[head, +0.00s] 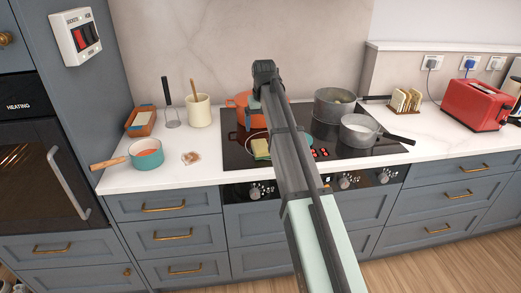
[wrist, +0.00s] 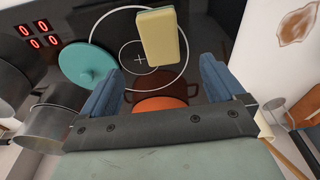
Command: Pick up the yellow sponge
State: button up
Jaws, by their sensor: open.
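The yellow sponge (head: 261,148) lies on the black hob near its front edge, beside my arm in the head view.
A teal lid (wrist: 88,64) lies close to the sponge. An orange pot (head: 241,101) stands further back, and grey pans (head: 334,104) (head: 360,131) stand on the right. A teal saucepan (head: 146,154) and a brown-stained patch (head: 190,158) are on the left worktop.

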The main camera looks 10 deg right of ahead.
aim_at(260, 145)
jog(key=f, duration=0.3)
jog(key=w+f, duration=0.1)
jog(key=f, duration=0.7)
jog(key=shift+w+a, duration=0.1)
jog(key=shift+w, duration=0.3)
jog(key=shift+c, duration=0.2)
jog(key=c, duration=1)
jog(key=shift+r, duration=0.1)
notch_tip(260, 145, up, 10)
jog(key=shift+f, duration=0.1)
